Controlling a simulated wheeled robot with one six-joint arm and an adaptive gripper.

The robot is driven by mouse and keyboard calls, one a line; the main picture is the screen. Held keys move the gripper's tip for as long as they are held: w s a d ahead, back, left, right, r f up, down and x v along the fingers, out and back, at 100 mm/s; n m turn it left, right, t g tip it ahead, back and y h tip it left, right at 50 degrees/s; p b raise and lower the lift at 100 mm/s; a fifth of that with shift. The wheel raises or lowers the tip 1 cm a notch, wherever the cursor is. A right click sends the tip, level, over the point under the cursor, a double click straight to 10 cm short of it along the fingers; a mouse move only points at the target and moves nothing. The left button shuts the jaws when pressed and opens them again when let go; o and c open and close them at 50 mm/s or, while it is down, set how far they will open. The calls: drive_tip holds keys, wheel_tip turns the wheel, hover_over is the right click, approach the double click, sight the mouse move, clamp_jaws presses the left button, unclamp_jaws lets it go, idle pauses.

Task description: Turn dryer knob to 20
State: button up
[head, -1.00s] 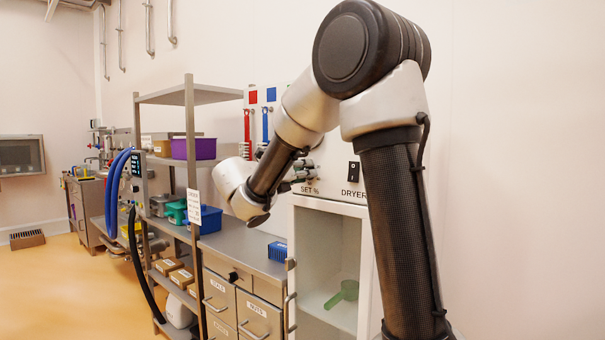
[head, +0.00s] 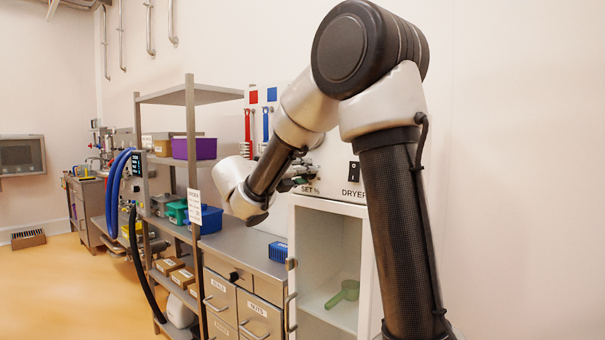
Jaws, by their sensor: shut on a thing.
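The dryer (head: 332,198) is a white cabinet at the centre right, with a panel on top marked "SET %" and "DRYER". A black rocker switch (head: 354,172) sits above the "DRYER" label. The knob is hidden behind my arm and gripper near "SET %". My gripper (head: 300,172) shows only partly behind my arm's wrist, at the panel just above "SET %". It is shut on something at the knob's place. The knob's setting cannot be read here.
A green scoop (head: 345,292) lies inside the dryer's lower compartment. A steel counter with drawers (head: 240,240) and a blue box (head: 278,251) stands to the left. A metal shelf rack (head: 190,95) holds purple, green and blue bins. Open floor lies at the far left.

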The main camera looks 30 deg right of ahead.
drive_tip(key=o, duration=1)
drive_tip(key=shift+a, duration=0.1)
drive_tip(key=v, duration=1.2)
